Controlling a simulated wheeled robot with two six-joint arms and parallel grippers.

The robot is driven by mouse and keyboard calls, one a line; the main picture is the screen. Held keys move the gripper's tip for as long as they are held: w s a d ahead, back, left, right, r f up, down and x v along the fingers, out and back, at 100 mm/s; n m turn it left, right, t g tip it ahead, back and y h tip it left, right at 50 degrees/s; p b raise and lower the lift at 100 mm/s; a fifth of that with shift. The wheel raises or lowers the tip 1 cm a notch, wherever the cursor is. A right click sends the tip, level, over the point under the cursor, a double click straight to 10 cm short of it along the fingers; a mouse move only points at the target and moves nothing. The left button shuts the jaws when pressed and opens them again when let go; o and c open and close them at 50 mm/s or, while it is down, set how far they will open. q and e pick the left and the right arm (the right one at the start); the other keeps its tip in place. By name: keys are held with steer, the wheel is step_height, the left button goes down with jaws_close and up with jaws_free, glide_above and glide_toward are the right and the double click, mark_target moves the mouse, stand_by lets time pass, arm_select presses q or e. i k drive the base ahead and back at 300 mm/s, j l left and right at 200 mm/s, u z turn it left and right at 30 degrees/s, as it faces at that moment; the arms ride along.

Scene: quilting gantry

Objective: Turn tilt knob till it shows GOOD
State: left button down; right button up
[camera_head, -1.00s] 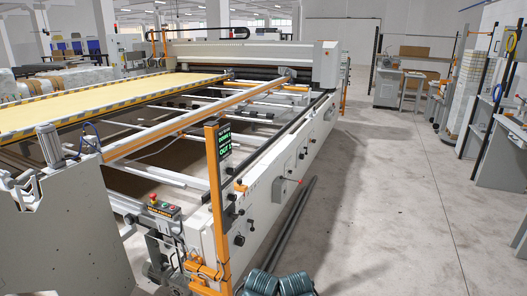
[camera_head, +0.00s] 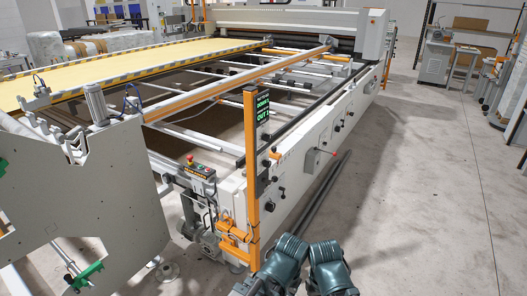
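The display (camera_head: 263,109) is a dark panel on the orange post (camera_head: 252,180), with green text partly cut off at its edge; I can make out "OUT" on the lower line, and GOOD is not readable. Several dark knobs sit along the white side panel (camera_head: 300,181) of the quilting gantry, among them a lower knob (camera_head: 282,190) and a farther knob (camera_head: 337,128). I cannot tell which is the tilt knob. My teal arm parts show at the bottom centre, well short of the panel. The fingers of both my grippers are out of view.
A red-tipped lever (camera_head: 329,152) sticks out from the side panel. A control box (camera_head: 197,168) with a red button is left of the post. A dark rail (camera_head: 318,205) lies along the floor beside the machine. Open concrete floor (camera_head: 420,200) extends to the right.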

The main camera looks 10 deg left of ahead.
mark_target(266, 137)
steer(key=l+u, duration=0.4)
steer(key=l, duration=0.15)
steer(key=l+u, duration=0.45)
steer(key=l, duration=0.1)
